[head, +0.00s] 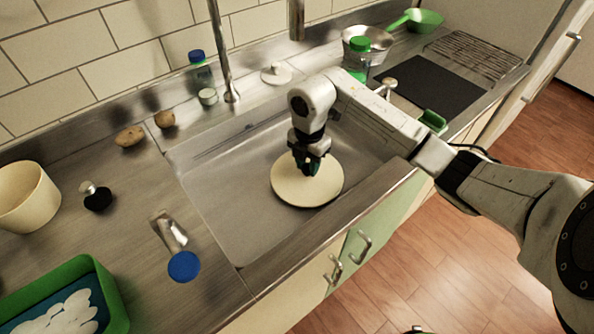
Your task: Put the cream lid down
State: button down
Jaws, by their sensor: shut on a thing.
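The cream lid (290,189) is a round, pale disc in the head view. It shows over the sink basin (222,208), toward the basin's right front side. My gripper (308,168) points down at the middle of the lid and is shut on it. The grasped part of the lid is hidden by the fingers. I cannot tell whether the lid touches the basin floor or hangs a little above it.
A tap (222,60) rises behind the sink. A tumbler with a blue end (184,266), potatoes (130,136), a cream pot (25,196) and a green tub (110,293) occupy the left counter. A white lid (276,75) lies behind the sink. The basin's left part is clear.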

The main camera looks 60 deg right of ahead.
aim_at(297, 181)
jog(key=a, duration=0.2)
jog(key=w+a+p, duration=0.1)
jog(key=shift+a, duration=0.4)
jog(key=shift+d+f, duration=0.15)
jog(key=shift+f, duration=0.45)
jog(key=shift+f, duration=0.1)
jog(key=c, duration=0.8)
grip_release()
jog(key=shift+r, duration=3.85)
